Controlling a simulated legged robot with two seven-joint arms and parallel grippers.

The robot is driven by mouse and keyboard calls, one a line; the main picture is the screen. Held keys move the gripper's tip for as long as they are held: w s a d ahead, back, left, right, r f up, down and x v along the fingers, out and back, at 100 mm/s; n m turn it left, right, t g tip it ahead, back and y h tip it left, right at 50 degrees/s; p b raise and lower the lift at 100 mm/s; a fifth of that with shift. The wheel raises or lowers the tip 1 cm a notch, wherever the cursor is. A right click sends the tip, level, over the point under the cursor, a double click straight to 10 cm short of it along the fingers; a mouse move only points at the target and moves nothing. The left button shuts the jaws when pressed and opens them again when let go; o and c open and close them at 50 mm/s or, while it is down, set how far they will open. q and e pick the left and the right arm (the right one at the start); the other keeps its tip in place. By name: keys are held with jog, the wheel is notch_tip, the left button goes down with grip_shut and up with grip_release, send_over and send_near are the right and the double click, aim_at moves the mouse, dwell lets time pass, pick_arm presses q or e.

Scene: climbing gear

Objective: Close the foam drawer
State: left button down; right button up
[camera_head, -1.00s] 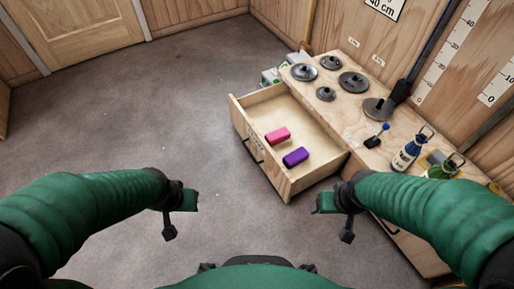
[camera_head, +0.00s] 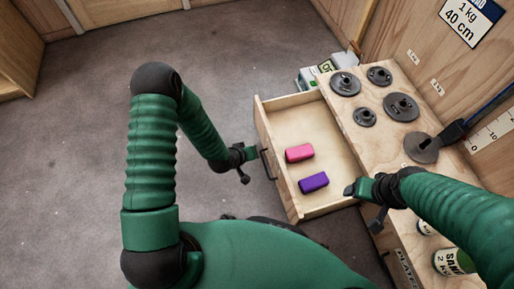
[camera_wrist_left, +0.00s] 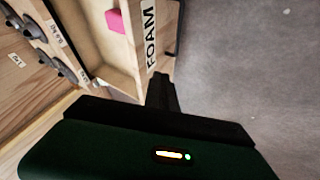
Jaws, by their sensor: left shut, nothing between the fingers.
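The foam drawer (camera_head: 320,130) stands pulled open from the wooden bench, with a pink block (camera_head: 299,153) and a purple block (camera_head: 313,182) lying inside. Its dark handle (camera_head: 268,164) is on the front panel. My left gripper (camera_head: 251,153) is shut and empty, just outside the front panel near the handle; I cannot tell whether it touches. In the left wrist view the shut fingers (camera_wrist_left: 162,92) are close to the panel's FOAM label (camera_wrist_left: 150,38). My right gripper (camera_head: 353,189) is by the drawer's near right corner at the bench edge; its jaw state is unclear.
Several grey weight discs (camera_head: 401,106) lie on the bench top (camera_head: 378,134). Boxes (camera_head: 313,76) stand behind the drawer. The floor left of the drawer is clear.

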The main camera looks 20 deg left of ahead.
pick_arm(q)
jog(key=w+d+f+b, duration=0.4)
jog(key=w+f+b, duration=0.1)
jog(key=w, duration=0.1)
jog(key=shift+w+d+f, duration=0.15)
jog(key=shift+d+f, duration=0.15)
jog(key=shift+f, duration=0.1)
pick_arm(e)
jog(key=s+x, duration=0.1)
jog(key=x, duration=0.5)
jog(key=shift+f, duration=0.45)
pick_arm(q)
jog(key=shift+w+d, duration=0.1)
pick_arm(e)
jog(key=shift+s+a, duration=0.1)
